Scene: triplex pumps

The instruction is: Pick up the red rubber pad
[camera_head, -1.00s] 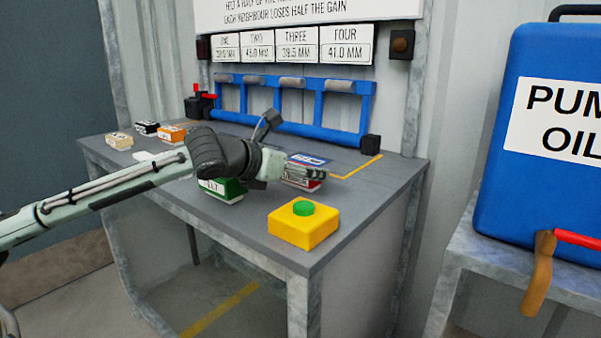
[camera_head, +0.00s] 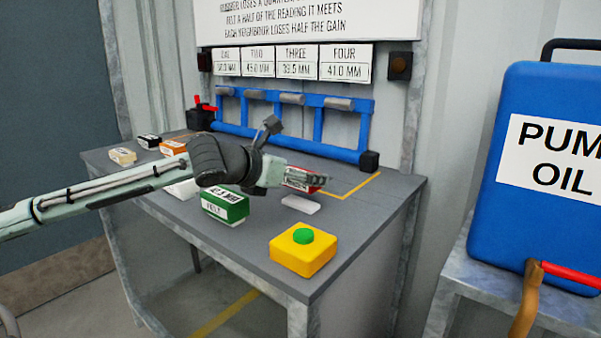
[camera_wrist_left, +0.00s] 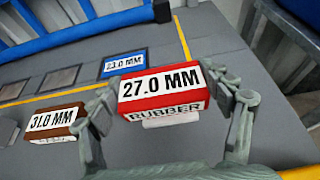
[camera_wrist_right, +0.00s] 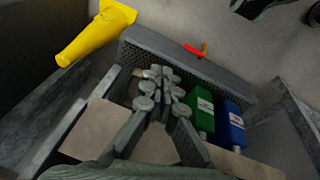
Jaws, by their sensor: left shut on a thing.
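The red rubber pad (camera_head: 298,181) is a red block with white labels. In the left wrist view the pad (camera_wrist_left: 163,84) reads 27.0 MM on one face and RUBBER on another. My left gripper (camera_head: 316,180) is shut on it, one finger at each end, and holds it above the bench. A white plate (camera_head: 300,204) lies on the bench below the pad; part of it shows in the left wrist view (camera_wrist_left: 172,120). My right gripper (camera_wrist_right: 162,77) shows only in its own wrist view, fingertips together and empty.
A green block (camera_head: 225,205) and a yellow box with a green button (camera_head: 303,250) stand on the grey bench. White, orange and black blocks are at its left. A blue rack (camera_head: 290,130) runs along the back. A blue oil can (camera_head: 550,220) stands right.

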